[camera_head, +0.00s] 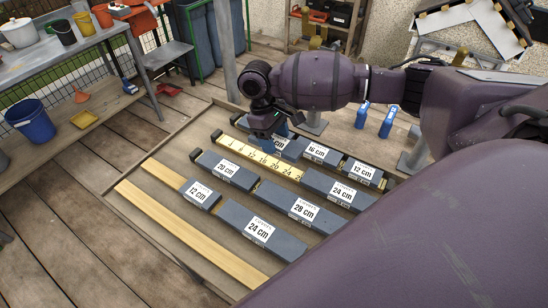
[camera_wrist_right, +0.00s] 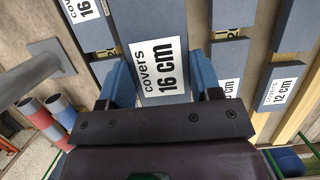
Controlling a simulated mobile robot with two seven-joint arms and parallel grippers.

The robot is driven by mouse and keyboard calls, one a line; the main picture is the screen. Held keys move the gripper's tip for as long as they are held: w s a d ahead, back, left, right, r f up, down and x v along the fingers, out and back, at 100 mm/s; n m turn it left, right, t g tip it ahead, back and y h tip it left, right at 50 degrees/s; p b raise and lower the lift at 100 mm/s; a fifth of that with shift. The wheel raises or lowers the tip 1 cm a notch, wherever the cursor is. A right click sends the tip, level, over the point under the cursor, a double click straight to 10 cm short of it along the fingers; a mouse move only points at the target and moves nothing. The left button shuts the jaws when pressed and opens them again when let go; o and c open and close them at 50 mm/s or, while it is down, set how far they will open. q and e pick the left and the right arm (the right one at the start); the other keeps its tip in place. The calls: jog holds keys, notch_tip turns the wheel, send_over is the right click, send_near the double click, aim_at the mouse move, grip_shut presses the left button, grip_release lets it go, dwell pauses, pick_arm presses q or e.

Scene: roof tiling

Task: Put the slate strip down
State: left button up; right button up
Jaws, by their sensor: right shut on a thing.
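My right gripper (camera_head: 276,134) comes down at the far end of the slate rows. It is shut on a dark grey slate strip with a white label (camera_head: 279,143). In the right wrist view this held slate strip (camera_wrist_right: 155,25) reads "covers 16 cm" and sits between the two blue fingers. It lies along the far row, left of another 16 cm slate (camera_head: 324,154) and a 12 cm slate (camera_head: 362,172). Whether its underside touches the battens cannot be told. My left gripper is not in view.
A yellow numbered batten (camera_head: 257,158) runs in front of the far row. Nearer rows hold 20 cm (camera_head: 227,169), 28 cm (camera_head: 301,208), 24 cm (camera_head: 262,232) and 12 cm (camera_head: 199,194) slates. The nearest batten (camera_head: 190,235) is bare. Blue tools (camera_head: 388,122) stand behind at right.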

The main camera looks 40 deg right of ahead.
aim_at(278, 165)
jog(key=shift+f, duration=1.25)
notch_tip(278, 165, down, 5)
jog(key=shift+r+b, duration=0.1)
jog(key=shift+b, duration=0.6)
jog(key=o, duration=1)
jog(key=shift+f, duration=0.2)
jog(key=shift+o, duration=0.2)
jog(key=shift+r, duration=0.1)
